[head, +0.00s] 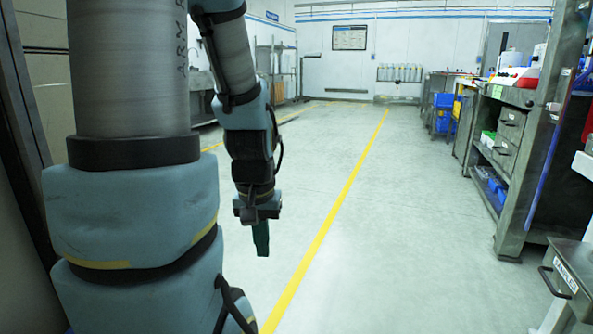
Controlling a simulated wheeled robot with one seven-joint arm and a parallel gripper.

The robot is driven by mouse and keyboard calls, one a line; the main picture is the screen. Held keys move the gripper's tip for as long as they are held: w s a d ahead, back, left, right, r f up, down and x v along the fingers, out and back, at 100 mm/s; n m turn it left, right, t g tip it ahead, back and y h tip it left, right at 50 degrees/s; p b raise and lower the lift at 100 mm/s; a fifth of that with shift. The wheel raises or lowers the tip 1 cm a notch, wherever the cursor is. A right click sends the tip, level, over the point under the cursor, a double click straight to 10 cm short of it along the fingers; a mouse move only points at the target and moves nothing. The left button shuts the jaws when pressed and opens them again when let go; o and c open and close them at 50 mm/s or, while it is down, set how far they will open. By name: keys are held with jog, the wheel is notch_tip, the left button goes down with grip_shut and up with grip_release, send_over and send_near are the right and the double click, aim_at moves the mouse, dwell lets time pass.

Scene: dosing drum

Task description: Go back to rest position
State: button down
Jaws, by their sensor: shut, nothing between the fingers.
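My gripper (261,240) hangs at the end of my arm, left of the middle in the head view. Its green fingers point straight down and are together, with nothing between them. It is in free air above the pale floor, a little left of the yellow floor line. My arm is bent, with its upper part folded down from the top of the picture. No object is near the fingers.
A yellow line (340,207) runs along the open floor (410,230). Metal workbenches (511,130) with drawers and blue bins (443,112) stand on the right. A metal cabinet (572,270) is at the near right. A rack (276,70) stands at the back left.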

notch_tip(320, 180, up, 35)
jog(key=p, duration=3.3)
jog(key=shift+f, duration=0.1)
